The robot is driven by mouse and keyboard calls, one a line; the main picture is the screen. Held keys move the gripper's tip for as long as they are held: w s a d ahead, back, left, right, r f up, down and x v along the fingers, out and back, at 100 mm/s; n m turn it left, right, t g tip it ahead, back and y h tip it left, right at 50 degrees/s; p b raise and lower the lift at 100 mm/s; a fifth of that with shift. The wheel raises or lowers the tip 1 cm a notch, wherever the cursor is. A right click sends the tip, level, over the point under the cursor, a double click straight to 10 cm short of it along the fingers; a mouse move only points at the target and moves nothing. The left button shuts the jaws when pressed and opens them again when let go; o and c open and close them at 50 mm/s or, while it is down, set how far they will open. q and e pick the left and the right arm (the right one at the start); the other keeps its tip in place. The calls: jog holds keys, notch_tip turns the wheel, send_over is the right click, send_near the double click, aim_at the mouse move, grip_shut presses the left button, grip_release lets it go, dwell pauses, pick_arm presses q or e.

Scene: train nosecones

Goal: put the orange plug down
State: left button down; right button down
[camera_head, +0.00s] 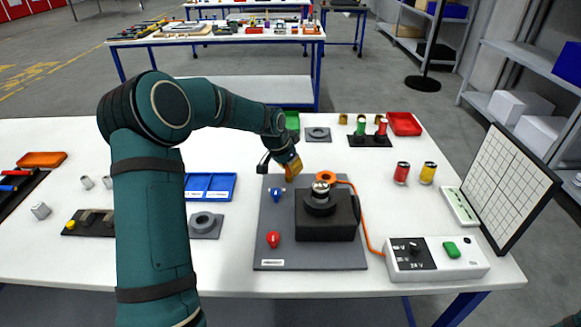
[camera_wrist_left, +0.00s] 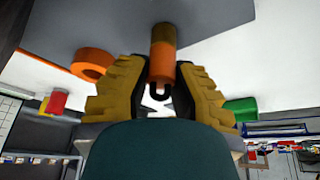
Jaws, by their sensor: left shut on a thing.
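My left gripper (camera_head: 291,165) comes in over the back edge of the grey board (camera_head: 275,254). In the left wrist view its yellow fingers (camera_wrist_left: 160,85) are shut on the orange plug (camera_wrist_left: 162,50), a short cylinder with a darker band. The plug is hard to tell from the fingers in the head view. Whether it touches the surface cannot be told. An orange ring-shaped piece (camera_head: 326,178) lies just right of the gripper, and it also shows in the left wrist view (camera_wrist_left: 92,64). My right gripper is out of view.
A dark block with a metal-topped round fitting (camera_head: 325,222) stands on the board, with a blue piece (camera_head: 277,195) and a red piece (camera_head: 273,239) beside it. An orange cable (camera_head: 366,226) runs to the white control box (camera_head: 437,259). Cans (camera_head: 401,173) stand at right.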

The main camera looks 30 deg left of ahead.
pick_arm(q)
jog(key=shift+r, duration=0.1)
jog(key=c, duration=0.9)
grip_release()
jog(key=shift+s+r, duration=0.1)
jog(key=shift+r, duration=0.3)
jog(key=p+v, duration=0.2)
jog(key=v, duration=0.9)
jog(key=shift+s, duration=0.2)
jog(key=shift+d, duration=0.1)
